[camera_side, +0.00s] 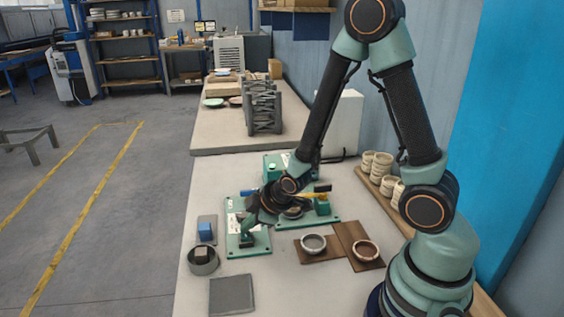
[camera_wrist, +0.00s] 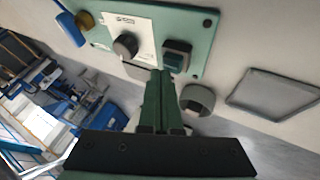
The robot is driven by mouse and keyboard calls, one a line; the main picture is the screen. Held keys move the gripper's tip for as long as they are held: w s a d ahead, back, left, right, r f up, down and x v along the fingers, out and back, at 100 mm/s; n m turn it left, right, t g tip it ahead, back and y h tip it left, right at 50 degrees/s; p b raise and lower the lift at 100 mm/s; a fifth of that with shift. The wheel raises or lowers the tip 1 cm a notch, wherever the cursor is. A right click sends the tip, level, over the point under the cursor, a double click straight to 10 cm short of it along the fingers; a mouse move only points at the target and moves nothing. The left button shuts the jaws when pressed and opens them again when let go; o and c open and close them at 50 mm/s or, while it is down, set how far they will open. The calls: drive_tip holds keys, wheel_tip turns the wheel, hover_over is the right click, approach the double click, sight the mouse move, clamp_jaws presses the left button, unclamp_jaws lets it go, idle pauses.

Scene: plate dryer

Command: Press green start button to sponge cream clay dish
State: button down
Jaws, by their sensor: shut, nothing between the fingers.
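A green control panel (camera_side: 234,217) lies on the table under my gripper (camera_side: 247,228). In the wrist view the panel (camera_wrist: 208,33) carries a black round knob (camera_wrist: 125,45) on a white label and a green button (camera_wrist: 177,55) in a dark housing. My gripper (camera_wrist: 160,74) is shut and empty, its fingertips appearing just below the panel edge, between knob and button. I cannot tell whether they touch. In the side view a pale dish (camera_side: 366,250) sits on a brown board, beside a grey dish (camera_side: 313,244). Which is the cream clay dish is unclear.
Stacked cream cups (camera_side: 378,168) stand at the right. A dark rack (camera_side: 262,106) stands on the table behind.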

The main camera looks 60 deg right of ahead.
sight(249, 235)
drive_tip(key=shift+r, duration=3.15)
drive_tip(key=s+r+m+g, duration=0.1)
drive_tip(key=s+r+m, duration=0.7)
drive_tip(key=s+r, duration=0.3)
drive_tip(key=shift+a+r+g, duration=0.2)
drive_tip(key=shift+r+g, duration=0.2)
drive_tip(key=shift+r, duration=1.25)
idle(2.1)
